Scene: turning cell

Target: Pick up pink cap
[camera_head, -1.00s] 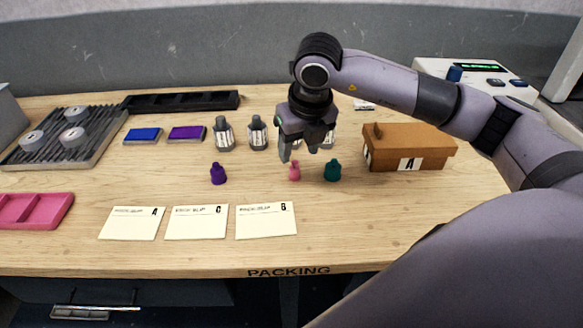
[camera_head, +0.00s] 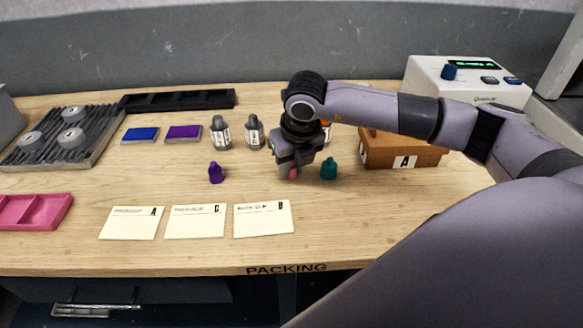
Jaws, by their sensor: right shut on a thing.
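The pink cap (camera_head: 294,173) is on the table between the purple cap (camera_head: 215,173) and the teal cap (camera_head: 328,169). My right gripper (camera_head: 291,170) is lowered over it and shut on it. Only a small lower part of the pink cap shows; the fingers hide the rest. I cannot tell whether it still touches the table. My left gripper is not in view.
The teal cap stands close to the right of my gripper. A brown box (camera_head: 405,152) labelled A is farther right. Several grey bottles (camera_head: 220,134) stand behind. Paper slips (camera_head: 264,219) lie in front. A pink tray (camera_head: 32,211) sits at the left.

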